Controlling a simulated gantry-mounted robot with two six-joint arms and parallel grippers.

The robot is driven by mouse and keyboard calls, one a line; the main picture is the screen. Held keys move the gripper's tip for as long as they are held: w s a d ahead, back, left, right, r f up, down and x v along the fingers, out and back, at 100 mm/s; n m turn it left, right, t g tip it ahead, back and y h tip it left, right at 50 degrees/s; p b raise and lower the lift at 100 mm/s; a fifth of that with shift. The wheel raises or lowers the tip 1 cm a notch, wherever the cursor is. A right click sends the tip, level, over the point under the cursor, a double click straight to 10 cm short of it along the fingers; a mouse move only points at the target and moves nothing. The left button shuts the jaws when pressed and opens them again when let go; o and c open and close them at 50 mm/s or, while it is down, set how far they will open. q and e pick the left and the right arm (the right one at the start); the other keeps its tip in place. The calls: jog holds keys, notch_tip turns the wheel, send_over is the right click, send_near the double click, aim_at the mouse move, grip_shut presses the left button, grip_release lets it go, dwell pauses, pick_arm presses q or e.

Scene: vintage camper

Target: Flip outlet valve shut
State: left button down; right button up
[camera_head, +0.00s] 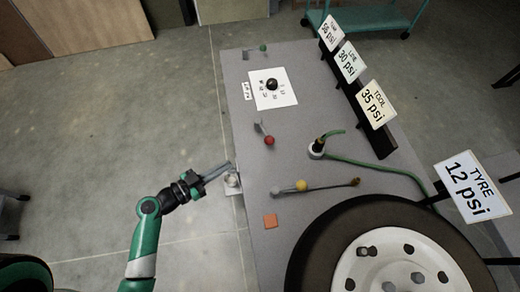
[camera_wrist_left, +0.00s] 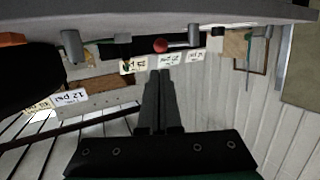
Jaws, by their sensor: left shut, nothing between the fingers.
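Three knobbed levers sit on the grey bench, and I see no label naming the outlet valve. The red-knobbed lever (camera_head: 269,141) is mid-bench near the left edge. The yellow-knobbed lever (camera_head: 302,186) has a long rod lying to the right. The green-knobbed lever (camera_head: 263,48) is at the far end. My left gripper (camera_head: 231,167) is shut and empty at the bench's left edge, apart from the red knob. In the left wrist view my shut fingers (camera_wrist_left: 159,76) point toward the red knob (camera_wrist_left: 161,46), which shows beyond their tips. My right gripper is out of view.
Open floor lies left.

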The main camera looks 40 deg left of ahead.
pick_arm(q)
jog(key=shift+r, duration=0.1)
jog(key=b+x, duration=0.5)
jog(key=x, duration=0.9)
jog(key=shift+w, duration=0.1)
